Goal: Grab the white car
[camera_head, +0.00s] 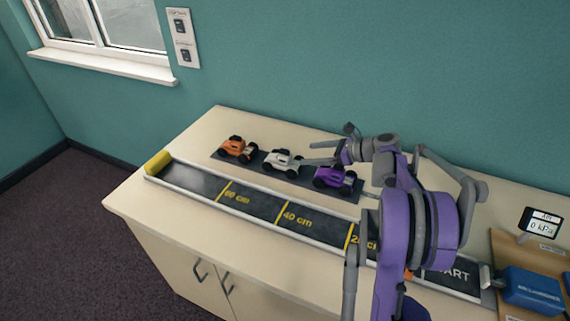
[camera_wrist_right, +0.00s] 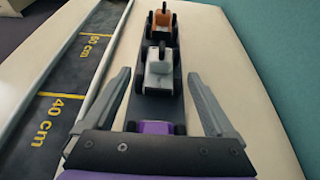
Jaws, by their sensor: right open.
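The white car (camera_head: 283,161) stands on a dark strip, between the orange car (camera_head: 238,148) and the purple car (camera_head: 335,179). My right gripper (camera_head: 315,153) is open and empty, just right of the white car and above the purple car's end of the strip. In the right wrist view, the white car (camera_wrist_right: 158,68) lies ahead between the spread fingers (camera_wrist_right: 157,76), apart from them. The orange car (camera_wrist_right: 162,24) is beyond it. The purple car (camera_wrist_right: 156,127) is mostly hidden below the gripper's palm. My left gripper is not in view.
A dark track (camera_head: 262,204) with yellow distance marks and raised edges runs along the front of the cars. A yellow block (camera_head: 158,162) sits at its far left end. A blue box (camera_head: 532,290) and small display (camera_head: 541,224) stand at right. A teal wall is behind.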

